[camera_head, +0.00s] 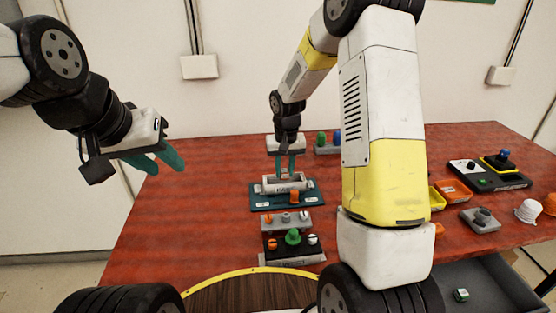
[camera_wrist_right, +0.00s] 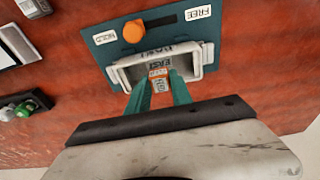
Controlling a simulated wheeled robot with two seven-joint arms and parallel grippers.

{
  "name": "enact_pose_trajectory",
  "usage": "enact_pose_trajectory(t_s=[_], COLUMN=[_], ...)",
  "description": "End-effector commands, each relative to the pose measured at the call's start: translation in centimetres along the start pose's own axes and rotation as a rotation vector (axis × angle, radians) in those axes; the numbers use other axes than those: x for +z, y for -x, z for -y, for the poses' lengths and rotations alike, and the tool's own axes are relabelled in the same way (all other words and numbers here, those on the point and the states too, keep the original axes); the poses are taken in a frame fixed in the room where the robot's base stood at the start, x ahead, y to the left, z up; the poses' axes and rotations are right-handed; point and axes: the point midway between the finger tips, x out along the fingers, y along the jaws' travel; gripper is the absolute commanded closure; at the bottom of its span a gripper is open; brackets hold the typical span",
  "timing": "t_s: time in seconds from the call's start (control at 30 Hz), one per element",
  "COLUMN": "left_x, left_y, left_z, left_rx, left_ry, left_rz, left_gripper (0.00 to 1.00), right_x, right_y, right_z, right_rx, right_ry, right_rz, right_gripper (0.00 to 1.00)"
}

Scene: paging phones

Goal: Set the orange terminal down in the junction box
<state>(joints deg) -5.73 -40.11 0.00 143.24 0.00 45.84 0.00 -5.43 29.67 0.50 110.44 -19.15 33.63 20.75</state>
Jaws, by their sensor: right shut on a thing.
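The junction box (camera_wrist_right: 205,58) is a pale grey open tray on a teal panel (camera_wrist_right: 103,58), with a partly readable label on its inside. In the head view the box (camera_head: 304,181) sits at the panel's back edge. My right gripper (camera_head: 286,174) points down into it. In the wrist view my right gripper (camera_wrist_right: 158,78) is shut on the small orange terminal (camera_wrist_right: 158,73), which carries white labels and is within the box opening. Whether it touches the floor cannot be told.
An orange knob (camera_head: 294,197) stands in the panel's slot, between HOLD and FREE labels. In front are a grey block (camera_head: 286,222) with knobs and a black block (camera_head: 292,250) with a green knob. Orange and yellow trays stand right; the table's left side is clear.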

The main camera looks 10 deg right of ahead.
Motion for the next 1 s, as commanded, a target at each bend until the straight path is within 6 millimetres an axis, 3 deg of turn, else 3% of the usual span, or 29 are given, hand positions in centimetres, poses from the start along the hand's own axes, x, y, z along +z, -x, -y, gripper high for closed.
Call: enact_pose_trajectory(t_s=[1.0], left_x=[0.0], left_y=[0.0], left_z=[0.0], left_rx=[0.000], left_ry=[0.000], left_rz=[0.000], left_gripper=[0.64], right_x=[0.3], right_y=[-2.1], right_z=[0.0], right_rx=[0.000], right_ry=[0.001], right_rz=[0.000], right_gripper=[1.00])
